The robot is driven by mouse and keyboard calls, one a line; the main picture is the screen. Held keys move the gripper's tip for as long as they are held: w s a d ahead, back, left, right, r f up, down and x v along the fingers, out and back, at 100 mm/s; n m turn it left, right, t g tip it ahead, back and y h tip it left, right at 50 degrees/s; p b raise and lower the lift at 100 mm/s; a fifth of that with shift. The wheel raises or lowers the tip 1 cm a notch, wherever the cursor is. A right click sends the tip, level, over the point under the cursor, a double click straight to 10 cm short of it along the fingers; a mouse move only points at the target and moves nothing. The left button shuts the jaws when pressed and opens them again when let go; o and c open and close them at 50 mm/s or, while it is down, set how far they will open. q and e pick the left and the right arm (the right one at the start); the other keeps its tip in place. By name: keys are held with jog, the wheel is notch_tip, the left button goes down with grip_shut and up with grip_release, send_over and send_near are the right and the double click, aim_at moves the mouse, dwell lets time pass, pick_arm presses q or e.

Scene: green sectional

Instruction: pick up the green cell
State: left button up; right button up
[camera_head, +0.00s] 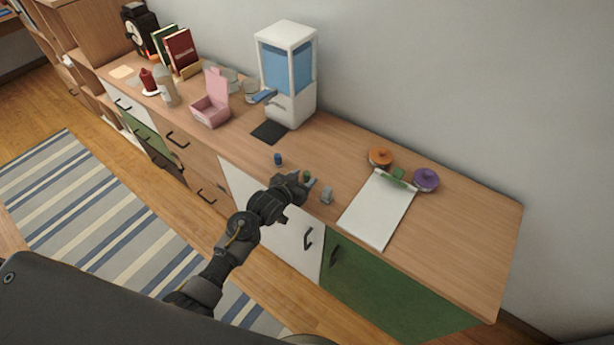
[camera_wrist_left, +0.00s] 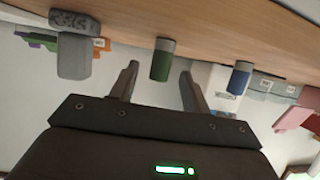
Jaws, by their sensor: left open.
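The green cell (camera_wrist_left: 161,64) is a small cylinder with a grey end. It stands on the wooden counter and shows between the two fingers of my left gripper (camera_wrist_left: 160,80) in the left wrist view. In the head view the green cell (camera_head: 307,175) is partly hidden by my left gripper (camera_head: 309,184) at the counter's front edge. My left gripper is open, with a gap on both sides of the cell. My right gripper is not in view.
A blue cell (camera_head: 278,159) stands left of the gripper, and a small grey object (camera_head: 327,195) stands to its right. A white dispenser (camera_head: 301,106) stands behind.

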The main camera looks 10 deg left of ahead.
pick_arm(q)
jog(key=shift+c, duration=0.5)
grip_shut()
jog(key=shift+r, duration=0.45)
notch_tip(320, 180, up, 2)
jog(key=shift+r, duration=0.25)
jog(key=s+a+r+b, duration=0.1)
jog(key=s+a+r, duration=0.7)
jog(key=a, duration=0.3)
jog(key=shift+s+r, duration=0.25)
jog(key=shift+r, duration=0.5)
